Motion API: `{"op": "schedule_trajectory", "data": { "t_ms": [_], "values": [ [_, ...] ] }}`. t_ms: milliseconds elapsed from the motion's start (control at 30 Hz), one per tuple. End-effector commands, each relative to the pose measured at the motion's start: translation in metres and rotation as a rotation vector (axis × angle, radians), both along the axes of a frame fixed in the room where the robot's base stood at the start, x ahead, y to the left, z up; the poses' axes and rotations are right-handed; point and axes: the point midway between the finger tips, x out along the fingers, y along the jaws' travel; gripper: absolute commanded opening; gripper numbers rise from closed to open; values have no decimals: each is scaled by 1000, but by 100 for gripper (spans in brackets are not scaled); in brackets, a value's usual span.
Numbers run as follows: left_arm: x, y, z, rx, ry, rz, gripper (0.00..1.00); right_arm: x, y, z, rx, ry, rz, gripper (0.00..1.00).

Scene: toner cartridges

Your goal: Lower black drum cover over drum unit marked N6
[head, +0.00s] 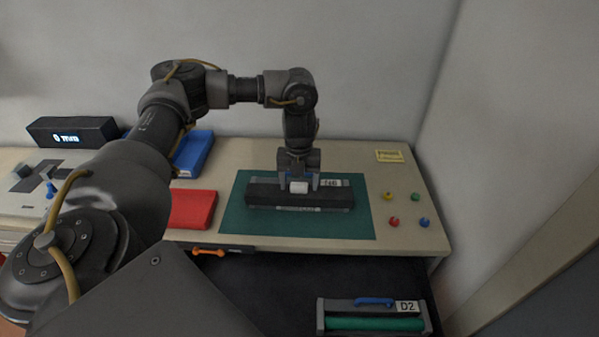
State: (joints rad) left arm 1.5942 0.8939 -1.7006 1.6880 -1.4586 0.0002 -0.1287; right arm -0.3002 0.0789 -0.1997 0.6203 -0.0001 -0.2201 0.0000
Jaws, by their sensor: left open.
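A long black cover (263,193) lies on a green mat (257,227) on the desk, at what looks like the drum unit's place. A white grip block (298,187) stands on its middle. A pale label (334,183) shows behind its right part; its print is too small to read surely. How far the cover sits down over the unit beneath is hard to tell. My left gripper (298,185) points down over the cover, with its open fingers on either side of the white block. Whether they touch it is unclear. My right gripper is out of view.
Another unit marked D2 (375,324), with a green roller and blue handle, sits lower in front. A red tray (193,209) and blue bin (194,153) are left of the mat. Several coloured knobs (394,222) and a yellow note (389,156) are right. A wall stands behind.

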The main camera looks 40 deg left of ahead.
Motion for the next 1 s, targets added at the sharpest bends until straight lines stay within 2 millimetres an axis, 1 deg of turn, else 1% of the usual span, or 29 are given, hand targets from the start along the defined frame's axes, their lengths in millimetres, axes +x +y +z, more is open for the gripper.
{"op": "schedule_trajectory", "data": {
  "t_ms": [167, 300, 500, 700, 1000],
  "values": [
    [2, 0, 28, 1, -6, 0, 70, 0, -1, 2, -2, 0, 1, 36],
    [2, 0, 55, 1, -6, -1, 70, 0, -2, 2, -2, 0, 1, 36],
    [2, 0, 86, 2, -4, 0, 70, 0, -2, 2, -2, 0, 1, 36],
    [1, 0, 102, 1, -1, 0, 70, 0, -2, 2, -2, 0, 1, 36],
    [1, 0, 104, 0, 0, 0, 70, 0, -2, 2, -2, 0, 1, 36]
  ]
}}
